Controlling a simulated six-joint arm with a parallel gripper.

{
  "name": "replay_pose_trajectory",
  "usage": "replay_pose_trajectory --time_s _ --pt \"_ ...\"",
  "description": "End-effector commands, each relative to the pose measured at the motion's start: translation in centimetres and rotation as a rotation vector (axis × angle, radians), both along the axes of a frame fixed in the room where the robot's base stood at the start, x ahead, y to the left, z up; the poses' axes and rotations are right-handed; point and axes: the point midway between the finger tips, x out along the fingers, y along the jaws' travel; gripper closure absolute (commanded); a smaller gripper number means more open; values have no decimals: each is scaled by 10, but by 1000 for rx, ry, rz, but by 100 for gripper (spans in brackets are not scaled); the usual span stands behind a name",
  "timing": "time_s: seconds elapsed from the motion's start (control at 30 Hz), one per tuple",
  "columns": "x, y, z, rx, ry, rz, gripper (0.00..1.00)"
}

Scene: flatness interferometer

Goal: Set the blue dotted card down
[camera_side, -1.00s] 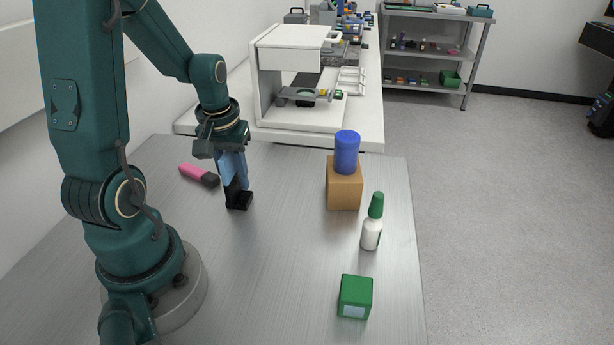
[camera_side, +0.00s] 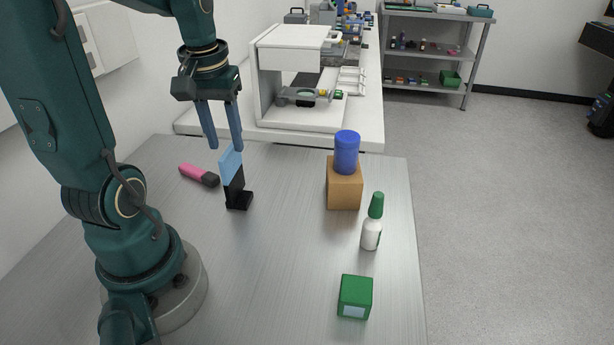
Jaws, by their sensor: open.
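A light blue card (camera_side: 231,164) stands upright, slightly tilted, in a black stand (camera_side: 238,198) on the metal table. No dots can be made out on it at this size. My gripper (camera_side: 225,146) is open and empty above the card, with its two blue fingers pointing down and apart. The fingertips are close to the card's top edge in the picture; the exact gap cannot be told.
A pink marker (camera_side: 195,173) lies left of the stand. To the right are a brown block (camera_side: 345,187) with a blue cylinder (camera_side: 347,150) on it, a white bottle (camera_side: 371,234) with a green cap, and a green box (camera_side: 355,297). A white instrument (camera_side: 285,48) stands behind. The table's centre is clear.

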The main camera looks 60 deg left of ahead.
Motion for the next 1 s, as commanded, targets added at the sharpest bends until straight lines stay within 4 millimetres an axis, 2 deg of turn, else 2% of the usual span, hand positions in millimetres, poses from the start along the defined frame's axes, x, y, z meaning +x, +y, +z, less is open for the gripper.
replay_pose_trajectory --time_s 0.1,0.27,0.33,0.43,0.5,0.7,0.83,1.0 --pt "0 -1 16 3 -3 -1 57" --pt "-1 -4 26 4 -3 -9 57" --pt "0 -12 28 14 -16 -46 57" --pt "3 -38 32 46 -60 -163 57" --pt "3 -62 33 73 -106 -278 57" --pt "-11 -123 31 128 -254 -596 57" --pt "-21 -145 28 140 -321 -724 57" --pt "-25 -154 26 144 -353 -781 57"
